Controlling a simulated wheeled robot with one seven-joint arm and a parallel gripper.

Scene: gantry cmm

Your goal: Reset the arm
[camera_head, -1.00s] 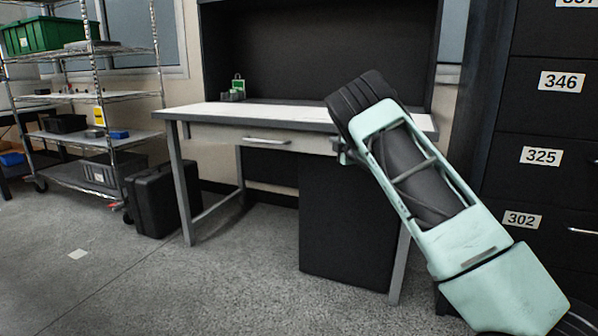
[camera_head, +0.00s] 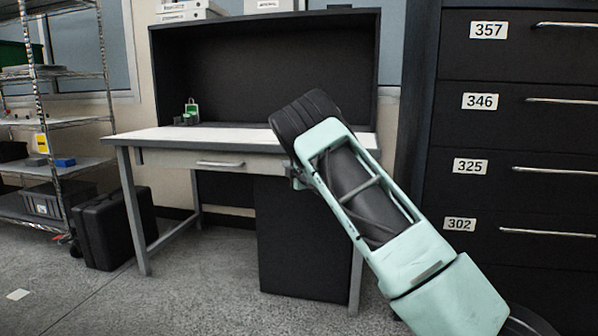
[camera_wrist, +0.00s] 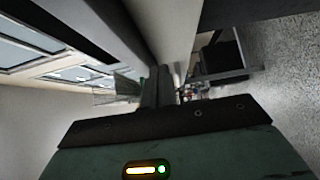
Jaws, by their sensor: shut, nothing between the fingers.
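My arm (camera_head: 375,215), pale green with dark inner parts, rises from the lower right in the head view. It is bent at a black joint in front of the desk. My gripper (camera_wrist: 158,88) shows in the wrist view as dark fingers close together beyond the green wrist housing. It is shut and holds nothing. In the head view the gripper is mostly hidden behind the arm.
A white-topped desk (camera_head: 150,139) with a dark back panel stands behind my arm. A dark drawer cabinet (camera_head: 560,108) is at the right. A wire shelf (camera_head: 92,163) and a black case (camera_head: 118,232) are at the left. Grey floor is open at the front left.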

